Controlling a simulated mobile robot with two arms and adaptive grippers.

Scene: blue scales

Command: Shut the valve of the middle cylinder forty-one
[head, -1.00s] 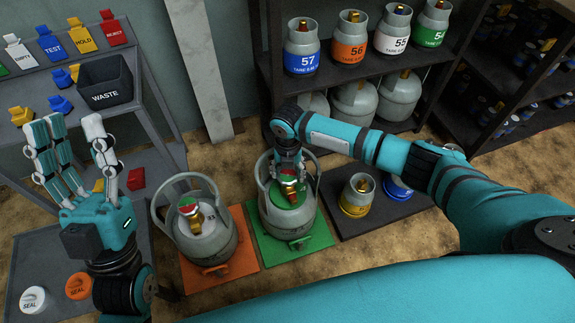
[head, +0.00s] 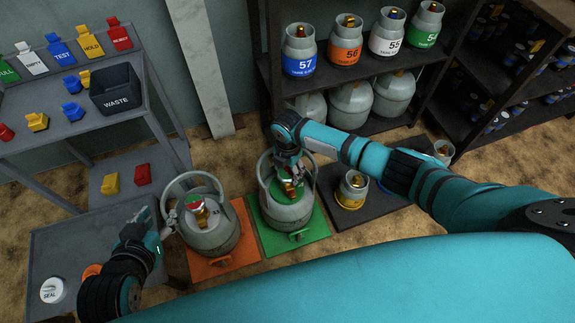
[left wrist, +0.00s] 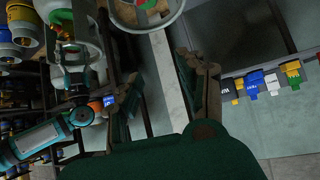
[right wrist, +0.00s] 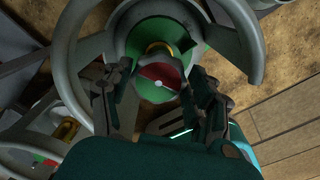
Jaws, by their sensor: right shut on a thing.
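A grey cylinder (head: 288,212) with a collar stands on the green scale (head: 300,243), in the middle of the floor row; I cannot read its number. My right gripper (head: 288,168) reaches down inside its collar and is shut on the valve knob (head: 287,181). In the right wrist view, the red-and-green knob (right wrist: 160,80) sits between the fingers (right wrist: 163,100). A similar grey cylinder (head: 212,235) stands on the orange scale (head: 238,255). My left gripper (head: 160,232) is beside its collar, and its two fingers are apart in the left wrist view (left wrist: 162,95).
A small yellow-based cylinder (head: 352,190) stands on a dark scale (head: 332,222) to the right. A shelf (head: 350,75) with numbered cylinders is behind. At left a grey bench (head: 125,125) holds coloured tags and a WASTE bin (head: 118,88). A white seal (head: 52,290) lies low left.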

